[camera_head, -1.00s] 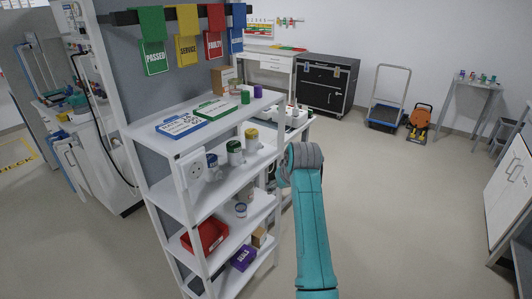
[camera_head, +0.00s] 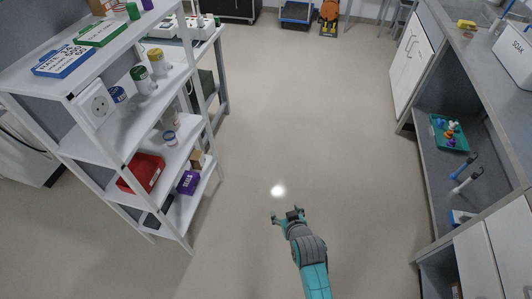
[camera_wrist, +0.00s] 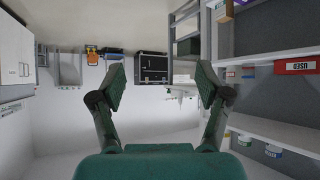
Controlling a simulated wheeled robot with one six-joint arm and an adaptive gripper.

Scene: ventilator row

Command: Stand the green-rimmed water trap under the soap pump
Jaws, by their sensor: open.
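A jar with a green rim (camera_head: 143,79), which looks like the water trap, stands upright on the rack's middle shelf. It is between a blue-rimmed jar (camera_head: 119,98) and a yellow-rimmed one (camera_head: 156,62). It seems to show inverted at the lower right of the wrist view (camera_wrist: 245,141). My gripper (camera_head: 287,214) is open and empty over bare floor, right of the rack and well apart from the jars. Its spread fingers show in the wrist view (camera_wrist: 160,72). I cannot make out a soap pump in any view.
The white shelf rack (camera_head: 95,148) holds a red bin (camera_head: 142,172) and a purple box (camera_head: 188,182) lower down. A grey counter (camera_head: 470,75) with a teal tray (camera_head: 449,133) on its lower shelf stands at right. The floor between is clear.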

